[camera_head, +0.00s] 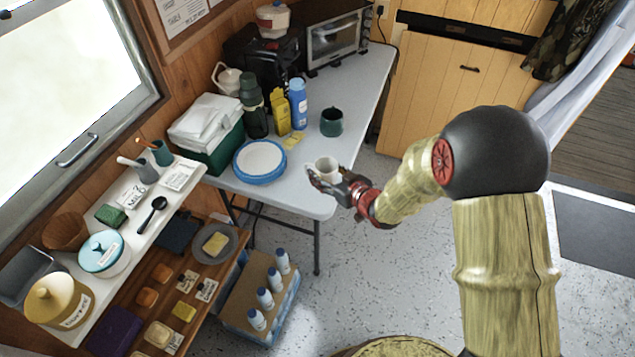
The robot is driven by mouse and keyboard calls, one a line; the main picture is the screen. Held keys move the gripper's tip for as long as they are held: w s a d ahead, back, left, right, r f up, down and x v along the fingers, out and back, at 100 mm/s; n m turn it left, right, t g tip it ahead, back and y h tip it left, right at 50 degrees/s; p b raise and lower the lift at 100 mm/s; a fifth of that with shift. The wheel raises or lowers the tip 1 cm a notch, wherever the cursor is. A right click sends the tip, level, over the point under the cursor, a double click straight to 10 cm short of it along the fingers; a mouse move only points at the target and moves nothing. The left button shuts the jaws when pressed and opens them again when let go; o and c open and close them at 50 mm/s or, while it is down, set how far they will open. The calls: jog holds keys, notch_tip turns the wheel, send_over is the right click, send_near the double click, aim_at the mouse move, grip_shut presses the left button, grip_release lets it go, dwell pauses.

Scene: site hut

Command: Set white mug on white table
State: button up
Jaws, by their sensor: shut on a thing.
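The white mug (327,168) is upright at the near right part of the white table (300,202). My gripper (325,180) is at the mug's near side and shut on it. The mug overlaps the tabletop in the picture; I cannot tell whether its base touches the table or hangs a little above it. The gripper's fingers hide the lower part of the mug.
A blue-rimmed plate stack (260,162) lies left of the mug, and a dark green mug (331,122) stands behind it.

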jog(key=w+f, duration=0.1)
jog(key=f, duration=0.1)
jog(key=w+a+f+b, duration=0.1)
jog(key=w+f, duration=0.1)
jog(key=w+a+f+b, duration=0.1)
jog(key=w+f, duration=0.1)
jog(key=shift+w+a+f, duration=0.1)
jog(key=shift+a, duration=0.05)
notch_tip(320, 180, down, 3)
jog(key=shift+w+f+b, duration=0.1)
jog(key=shift+f+b, duration=0.05)
jog(key=shift+b, duration=1.05)
jog(key=o, duration=1.4)
